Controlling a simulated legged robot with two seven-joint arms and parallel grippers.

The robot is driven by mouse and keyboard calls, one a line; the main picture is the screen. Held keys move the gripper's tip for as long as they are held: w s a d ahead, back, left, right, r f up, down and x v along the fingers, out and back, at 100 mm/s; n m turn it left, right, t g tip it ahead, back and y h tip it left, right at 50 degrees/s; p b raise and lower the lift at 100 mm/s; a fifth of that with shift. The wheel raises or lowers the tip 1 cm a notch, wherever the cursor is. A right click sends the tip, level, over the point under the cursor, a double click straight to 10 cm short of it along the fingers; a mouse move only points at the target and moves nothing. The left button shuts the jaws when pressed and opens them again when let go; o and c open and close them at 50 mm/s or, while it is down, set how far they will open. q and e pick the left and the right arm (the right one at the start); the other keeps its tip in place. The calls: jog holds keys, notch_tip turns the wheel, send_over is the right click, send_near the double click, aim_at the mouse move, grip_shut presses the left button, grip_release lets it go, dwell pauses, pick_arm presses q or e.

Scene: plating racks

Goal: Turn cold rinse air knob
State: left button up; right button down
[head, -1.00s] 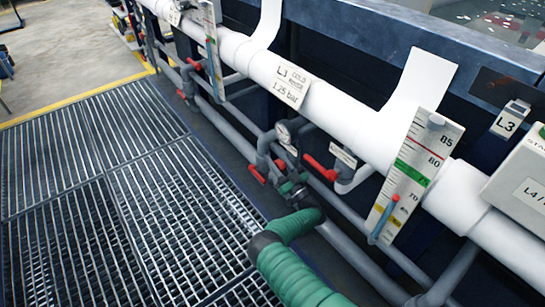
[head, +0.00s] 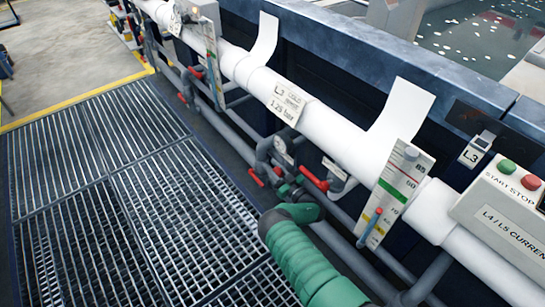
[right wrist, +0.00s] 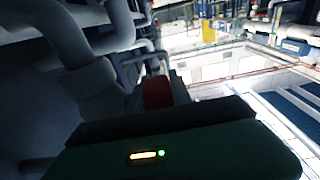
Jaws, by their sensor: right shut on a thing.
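The white pipe carries a label (head: 289,101) reading L3, cold rinse, 1.25 bar. Below it, small red handles sit on the grey pipework: one red handle (head: 256,177) at the left of the cluster and another red handle (head: 314,180) at the right. My right gripper (head: 288,190), at the end of a green arm, reaches into this cluster from below. In the right wrist view a red knob (right wrist: 157,92) stands at the jaws, beyond the dark gripper body. The gripper is shut on it; the fingertips are mostly hidden in the head view. My left gripper is out of view.
A gauge board (head: 394,195) with coloured bands and a control box (head: 505,205) with green and red buttons stand to the right. Grey pipes run close around the gripper. Floor grating (head: 110,190) lies open to the left.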

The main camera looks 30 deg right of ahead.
aim_at(281, 176)
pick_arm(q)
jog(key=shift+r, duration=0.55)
pick_arm(e)
jog(key=shift+w+g, duration=0.1)
jog(key=shift+g, duration=0.2)
jog(key=shift+r, duration=0.1)
jog(key=c, duration=1.4)
grip_release()
jog(key=shift+c, duration=0.2)
